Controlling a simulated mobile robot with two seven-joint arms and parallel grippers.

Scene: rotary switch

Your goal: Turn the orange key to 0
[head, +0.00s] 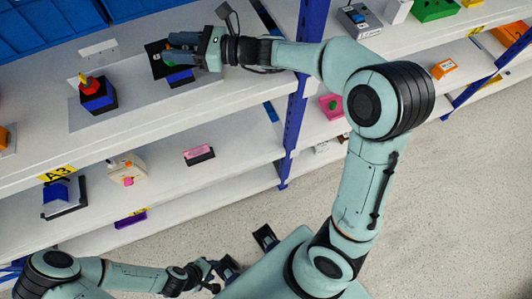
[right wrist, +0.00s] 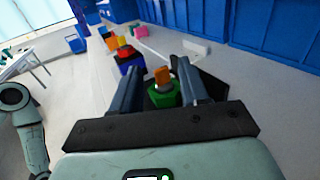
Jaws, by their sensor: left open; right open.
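The orange key (right wrist: 163,76) stands upright on a green switch body (right wrist: 162,97) in the right wrist view. My right gripper (right wrist: 161,82) is open, with one finger on each side of the switch. Whether a finger touches the key I cannot tell. In the head view my right gripper (head: 178,47) is over the upper shelf and hides most of this switch; a blue box part (head: 180,77) shows below it. No 0 mark is readable. My left gripper (head: 212,275) is low at the bottom, away from the shelves, and its fingers are hard to make out.
A blue box with a red top (head: 97,93) stands on the upper shelf (head: 40,150), left of my right gripper; it also shows in the right wrist view (right wrist: 128,58). Blue bins (head: 50,40) line the back. A blue post (head: 294,125) stands right. Lower shelves hold small items.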

